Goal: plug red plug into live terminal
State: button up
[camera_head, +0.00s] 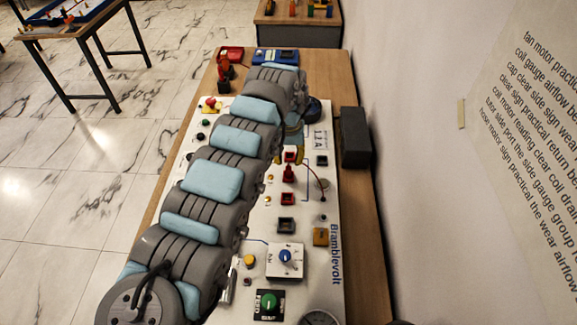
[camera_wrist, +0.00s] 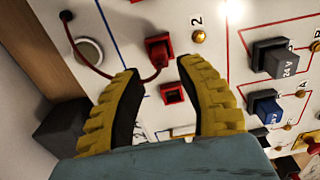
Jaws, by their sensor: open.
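A red plug (camera_wrist: 158,52) is on the white panel, with a red cable curving from it to the left. The plug also shows in the head view (camera_head: 288,173). A red square socket with a dark opening (camera_wrist: 172,93) lies close to it, seen between my fingers; I cannot tell whether it is the live terminal. My gripper (camera_wrist: 162,70) is open, with yellow fingers and dark inner pads spread on either side of the plug and socket in the picture. The fingers look empty, and their distance above the panel is hard to judge. In the head view my arm hides much of the panel.
A dark block labelled 24V (camera_wrist: 275,62) and a blue block (camera_wrist: 265,105) sit on the panel. A round grey fitting (camera_wrist: 88,52) is beside the cable. A dial box (camera_head: 285,260) and a green knob (camera_head: 269,303) stand nearer. A dark box (camera_head: 354,137) stands by the wall.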

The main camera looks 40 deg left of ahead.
aim_at(289, 167)
notch_tip(289, 167, up, 6)
jog(key=shift+r, duration=0.25)
dwell(0.5)
